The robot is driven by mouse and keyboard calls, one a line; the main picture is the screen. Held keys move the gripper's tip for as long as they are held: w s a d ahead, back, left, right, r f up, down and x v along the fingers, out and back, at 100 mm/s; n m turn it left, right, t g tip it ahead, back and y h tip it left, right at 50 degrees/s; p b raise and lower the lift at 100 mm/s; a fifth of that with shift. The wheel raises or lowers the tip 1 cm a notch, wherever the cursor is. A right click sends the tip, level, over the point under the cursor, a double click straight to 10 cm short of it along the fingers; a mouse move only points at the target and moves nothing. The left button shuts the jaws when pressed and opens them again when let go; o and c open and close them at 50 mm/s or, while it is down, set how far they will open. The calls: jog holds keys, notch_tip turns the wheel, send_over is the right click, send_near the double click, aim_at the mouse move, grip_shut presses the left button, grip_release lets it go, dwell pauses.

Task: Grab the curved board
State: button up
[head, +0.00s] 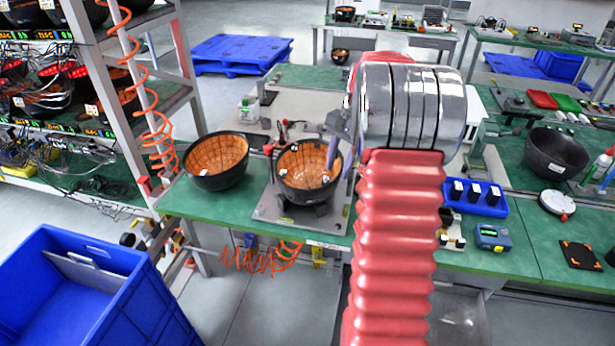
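Two black bowl-shaped curved boards with orange, grid-lined insides are on the green bench in the head view. One curved board (214,160) sits on the left of the bench. The other curved board (300,168) sits in a fixture on a grey plate (272,207). My gripper (338,150) is at the right rim of the board in the fixture, one finger seeming to reach inside the rim and another part outside it. My red-sleeved arm hides much of the gripper, so I cannot tell whether it touches or grips the rim.
A rack (110,100) with more bowls, cables and a coiled orange hose stands at left. A blue bin (100,275) is at front left. A dark bowl (556,155) and a blue holder (475,198) are on the right bench. A blue pallet (240,52) lies behind.

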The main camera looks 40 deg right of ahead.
aim_at(336, 179)
jog(key=shift+f, duration=0.1)
jog(key=shift+w+a+f, duration=0.1)
jog(key=shift+a+f, duration=0.05)
jog(key=shift+f, duration=1.15)
jog(key=shift+a+f, duration=0.1)
jog(key=shift+f, duration=1.15)
jog(key=shift+c, duration=0.3)
grip_shut()
